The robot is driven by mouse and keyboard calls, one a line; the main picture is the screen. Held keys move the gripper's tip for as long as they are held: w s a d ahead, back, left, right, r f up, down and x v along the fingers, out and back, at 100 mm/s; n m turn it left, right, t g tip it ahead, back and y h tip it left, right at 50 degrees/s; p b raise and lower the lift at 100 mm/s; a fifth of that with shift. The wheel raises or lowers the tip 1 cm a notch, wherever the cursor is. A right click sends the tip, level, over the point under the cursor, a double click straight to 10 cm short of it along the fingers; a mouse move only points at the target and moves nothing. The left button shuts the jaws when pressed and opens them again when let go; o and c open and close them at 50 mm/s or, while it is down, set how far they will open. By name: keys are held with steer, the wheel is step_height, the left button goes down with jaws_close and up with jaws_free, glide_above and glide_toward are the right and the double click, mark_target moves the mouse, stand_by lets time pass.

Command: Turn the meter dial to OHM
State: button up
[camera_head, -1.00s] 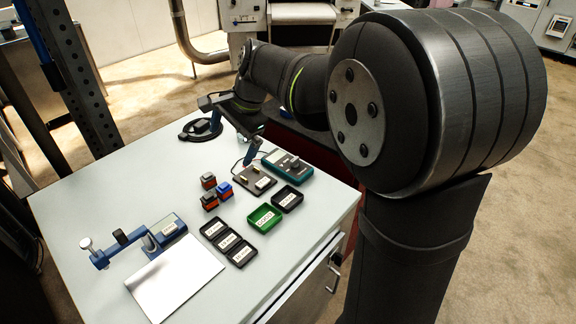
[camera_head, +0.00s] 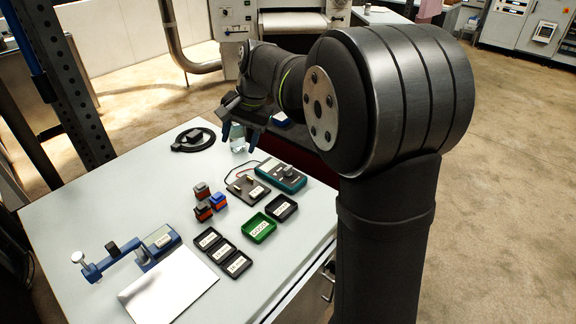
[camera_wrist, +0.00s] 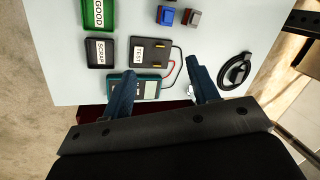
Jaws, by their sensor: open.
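The teal meter (camera_head: 281,174) lies on the table beside the test board (camera_head: 247,188). Its dark round dial (camera_head: 288,171) shows in the head view, but I cannot read its setting. My gripper (camera_head: 240,137) is open and empty, its two blue fingers apart, above the table's far edge and behind the meter. In the wrist view, my gripper (camera_wrist: 163,72) has its left finger in front of part of the meter (camera_wrist: 150,88). The display side shows between the fingers. The dial is hidden or unclear there.
Small blocks (camera_head: 203,212), a green tray (camera_head: 260,228) and black trays (camera_head: 283,207) lie nearer. A blue clamp-like device (camera_head: 130,257) sits at left.

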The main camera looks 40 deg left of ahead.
mark_target(288, 167)
steer(key=w+d+f+n+t+h, duration=0.1)
steer(key=w+n+t+h, duration=0.15)
steer(key=w+n, duration=1.25)
steer(key=f, duration=0.5)
steer(key=w+f+m, duration=0.1)
steer(key=f, duration=0.5)
steer(key=f+m+g, duration=0.1)
steer(key=f, duration=0.5)
steer(key=shift+w+d+f+h, duration=0.2)
steer(key=shift+w+f+h, duration=0.05)
steer(key=shift+w, duration=0.1)
steer(key=c, duration=1)
